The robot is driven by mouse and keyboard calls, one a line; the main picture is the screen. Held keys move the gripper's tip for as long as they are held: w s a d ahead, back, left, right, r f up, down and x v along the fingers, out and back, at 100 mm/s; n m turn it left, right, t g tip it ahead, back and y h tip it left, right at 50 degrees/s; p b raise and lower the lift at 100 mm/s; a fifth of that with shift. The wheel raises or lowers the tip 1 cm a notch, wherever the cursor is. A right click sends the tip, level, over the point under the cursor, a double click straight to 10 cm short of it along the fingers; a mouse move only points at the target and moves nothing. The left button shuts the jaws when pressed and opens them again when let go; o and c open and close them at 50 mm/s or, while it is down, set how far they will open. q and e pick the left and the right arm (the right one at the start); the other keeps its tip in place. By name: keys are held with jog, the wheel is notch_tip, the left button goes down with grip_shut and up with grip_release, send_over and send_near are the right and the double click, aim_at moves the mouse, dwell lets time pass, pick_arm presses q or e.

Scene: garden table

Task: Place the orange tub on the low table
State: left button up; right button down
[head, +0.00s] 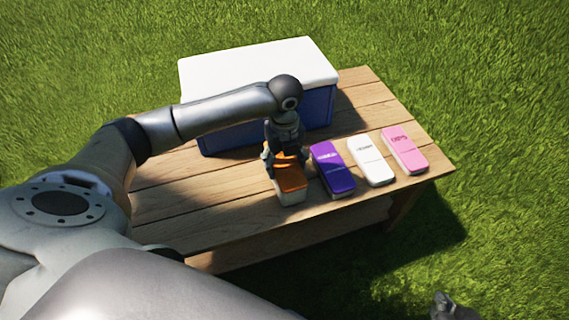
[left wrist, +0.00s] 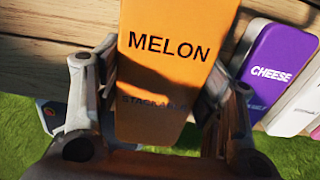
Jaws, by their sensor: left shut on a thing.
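The orange tub (head: 291,178) has an orange lid and a pale lower part. It is at the front part of the wooden low table (head: 215,208). In the left wrist view the orange tub (left wrist: 163,70) shows the word MELON. My left gripper (head: 283,158) is shut on it, with one finger on each side. I cannot tell whether the tub's underside touches the boards. A grey part of my right gripper (head: 453,306) shows at the bottom right edge, away from the table; its fingers are not clear.
A purple tub (head: 332,168), a white tub (head: 370,160) and a pink tub (head: 405,149) stand in a row to the right of the orange one. A blue cooler (head: 320,108) with a white lid (head: 255,72) stands behind. Bare boards lie to the left.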

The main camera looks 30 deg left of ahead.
jog(key=shift+w+r, duration=0.1)
jog(key=shift+w, duration=0.1)
pick_arm(q)
jog(key=shift+f, duration=0.15)
pick_arm(e)
jog(key=shift+w+a+r, duration=0.1)
jog(key=shift+w, duration=0.1)
pick_arm(q)
jog(key=o, duration=1.4)
jog(key=shift+o, duration=0.2)
pick_arm(e)
jog(key=shift+s, duration=0.1)
